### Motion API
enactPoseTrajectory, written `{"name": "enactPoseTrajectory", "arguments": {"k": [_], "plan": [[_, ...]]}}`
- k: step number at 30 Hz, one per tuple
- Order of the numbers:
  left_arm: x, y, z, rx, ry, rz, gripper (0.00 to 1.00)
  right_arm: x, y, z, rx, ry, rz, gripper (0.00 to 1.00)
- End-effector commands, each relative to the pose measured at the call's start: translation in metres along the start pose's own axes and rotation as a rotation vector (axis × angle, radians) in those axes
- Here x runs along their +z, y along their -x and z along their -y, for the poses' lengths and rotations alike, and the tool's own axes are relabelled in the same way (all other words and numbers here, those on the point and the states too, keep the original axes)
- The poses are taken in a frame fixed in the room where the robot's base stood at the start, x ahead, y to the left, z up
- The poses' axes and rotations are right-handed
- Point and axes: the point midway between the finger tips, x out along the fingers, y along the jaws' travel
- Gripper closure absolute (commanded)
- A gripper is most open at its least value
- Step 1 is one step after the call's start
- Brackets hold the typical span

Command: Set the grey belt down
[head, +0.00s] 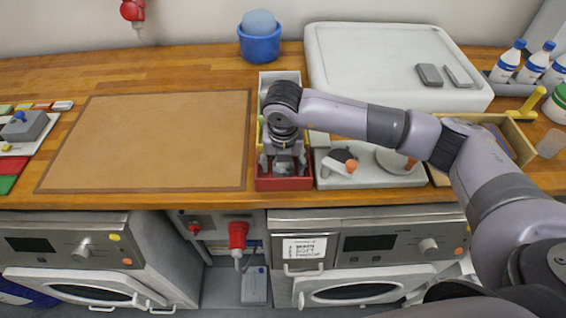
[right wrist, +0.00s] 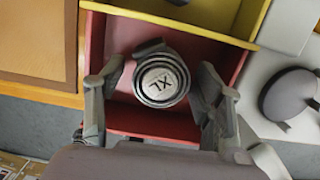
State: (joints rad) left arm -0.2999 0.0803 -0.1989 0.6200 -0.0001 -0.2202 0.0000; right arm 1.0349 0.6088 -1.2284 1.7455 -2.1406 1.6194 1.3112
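The grey belt (right wrist: 160,82) is a tight roll with a white "XL" label on top, in the right wrist view. It is inside the red compartment (right wrist: 117,42) of a divided organizer. My right gripper (right wrist: 160,75) is open, with one finger on each side of the roll and a visible gap to each. In the head view my right gripper (head: 283,168) points down into the red compartment (head: 284,185) at the front, and the belt is mostly hidden there. My left gripper is not in view.
A yellow compartment (right wrist: 215,15) lies behind the red one. A brown mat (head: 150,140) left of the organizer is bare. A grey tray (head: 370,178) with a dark round item stands close on the right. A white board (head: 385,60) is behind.

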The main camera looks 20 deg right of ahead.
Motion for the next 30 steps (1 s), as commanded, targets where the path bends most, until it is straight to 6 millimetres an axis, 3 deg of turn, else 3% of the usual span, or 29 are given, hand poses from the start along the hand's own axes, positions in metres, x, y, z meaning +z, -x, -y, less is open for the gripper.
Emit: {"name": "enactPoseTrajectory", "arguments": {"k": [15, 30], "plan": [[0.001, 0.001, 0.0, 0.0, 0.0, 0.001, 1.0, 0.001, 0.007, -0.001, 0.002, 0.0, 0.002, 0.3], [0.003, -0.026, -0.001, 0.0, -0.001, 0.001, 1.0, 0.001, 0.104, -0.001, 0.002, 0.0, 0.004, 0.3]]}}
